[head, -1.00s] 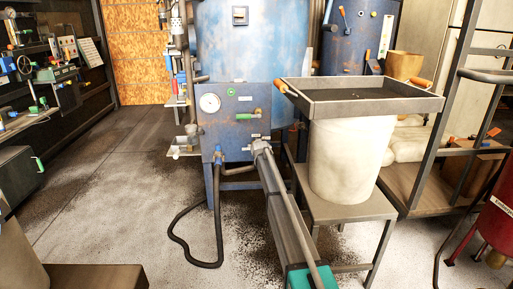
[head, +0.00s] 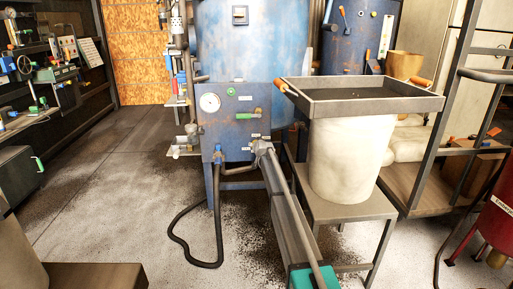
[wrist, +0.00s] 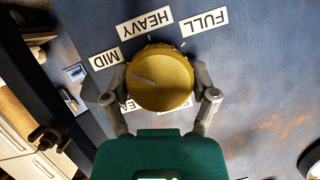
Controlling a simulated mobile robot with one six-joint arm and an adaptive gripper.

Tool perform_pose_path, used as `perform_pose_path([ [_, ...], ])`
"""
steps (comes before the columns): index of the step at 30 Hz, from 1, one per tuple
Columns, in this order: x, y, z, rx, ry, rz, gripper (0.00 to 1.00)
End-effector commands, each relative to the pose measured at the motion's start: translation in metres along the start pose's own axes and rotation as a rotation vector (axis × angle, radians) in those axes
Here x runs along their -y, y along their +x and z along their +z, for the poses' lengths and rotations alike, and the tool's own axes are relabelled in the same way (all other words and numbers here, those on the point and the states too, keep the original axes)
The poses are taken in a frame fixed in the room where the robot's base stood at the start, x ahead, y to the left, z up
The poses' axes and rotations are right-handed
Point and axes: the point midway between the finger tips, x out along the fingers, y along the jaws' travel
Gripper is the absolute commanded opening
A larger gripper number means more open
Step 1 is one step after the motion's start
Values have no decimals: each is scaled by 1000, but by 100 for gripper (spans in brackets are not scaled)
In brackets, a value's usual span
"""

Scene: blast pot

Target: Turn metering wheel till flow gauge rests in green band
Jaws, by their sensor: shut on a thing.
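The metering wheel (wrist: 160,85) is a round yellow knob in the wrist view, on a blue panel. My gripper (wrist: 158,92) has a finger on each side of it and is shut on it. The wheel's pale mark points left and slightly up in that view, toward the side of the MID label (wrist: 104,60). HEAVY and FULL labels show beyond the wheel; other labels are partly hidden. In the head view my gripper (head: 261,149) is at the lower right of the blue panel and hides the wheel. A white round gauge (head: 210,102) is on the panel; its needle and bands are too small to read.
A grey tray (head: 360,105) on a white drum (head: 350,160) stands on a metal stand right of my arm. A black hose (head: 219,225) hangs from the panel to the floor. Floor at left is open.

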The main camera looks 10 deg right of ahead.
Motion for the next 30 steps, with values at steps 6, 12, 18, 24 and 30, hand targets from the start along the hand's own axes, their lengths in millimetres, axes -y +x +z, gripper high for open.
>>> perform_pose_path([
  [6, -2, 1, 1, -2, 153, -62, 27],
  [12, -2, 1, 1, -2, 299, -123, 27],
  [18, -3, 1, 1, -1, 429, -176, 27],
  [24, -2, 1, 1, -1, 521, -215, 27],
  [30, -2, 1, 0, 0, 569, -235, 27],
])
